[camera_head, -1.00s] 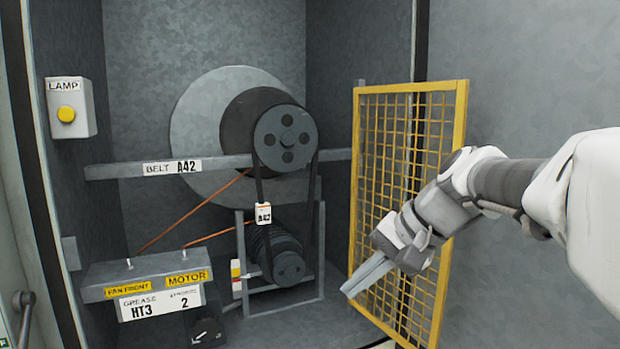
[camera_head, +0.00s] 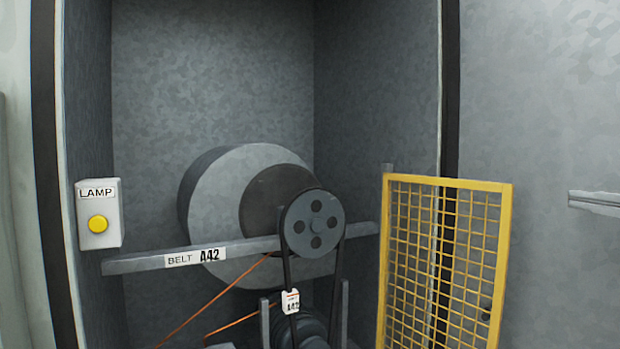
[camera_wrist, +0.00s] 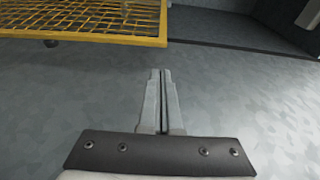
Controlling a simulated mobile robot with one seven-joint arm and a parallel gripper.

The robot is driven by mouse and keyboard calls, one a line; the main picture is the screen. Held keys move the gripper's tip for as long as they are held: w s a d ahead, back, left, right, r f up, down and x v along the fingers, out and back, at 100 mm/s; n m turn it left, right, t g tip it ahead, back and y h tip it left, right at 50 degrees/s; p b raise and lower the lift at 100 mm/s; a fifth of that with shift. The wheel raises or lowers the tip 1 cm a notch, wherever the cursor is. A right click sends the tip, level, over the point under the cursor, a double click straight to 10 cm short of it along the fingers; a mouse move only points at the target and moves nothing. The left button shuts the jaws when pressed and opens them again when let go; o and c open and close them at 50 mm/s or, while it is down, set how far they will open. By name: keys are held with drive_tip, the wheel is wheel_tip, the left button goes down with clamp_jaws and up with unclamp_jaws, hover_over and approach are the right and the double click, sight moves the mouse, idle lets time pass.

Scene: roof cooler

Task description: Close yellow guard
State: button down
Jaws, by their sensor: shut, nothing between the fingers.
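The yellow guard (camera_head: 447,182) is a mesh panel in a yellow frame. It stands swung open at the right side of the cabinet, its lower part cut off by the picture's edge. In the wrist view the guard (camera_wrist: 95,40) crosses the upper left, with a small dark knob (camera_wrist: 50,43) near its edge. My gripper (camera_wrist: 160,72) is shut and empty, its fingertips apart from the guard, over a grey surface. In the head view a pale grey bar at the right edge, apart from the guard, looks like my fingers (camera_head: 595,203).
Inside the cabinet are a pulley (camera_head: 312,222) with a belt, a large grey disc (camera_head: 215,205) and a crossbar (camera_head: 140,264) labelled BELT A42. A lamp box (camera_head: 98,213) with a yellow button is on the left wall. The grey panel (camera_head: 540,90) right of the guard is bare.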

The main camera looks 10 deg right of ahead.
drive_tip(key=w, duration=0.3)
drive_tip(key=w+a+p, duration=0.1)
drive_tip(key=w, duration=0.2)
drive_tip(key=w+p, duration=0.1)
drive_tip(key=w, duration=0.2)
drive_tip(key=shift+w+a, duration=0.2)
drive_tip(key=shift+w, duration=0.25)
drive_tip(key=shift+s+a+f, duration=0.1)
drive_tip(key=shift+a, duration=0.05)
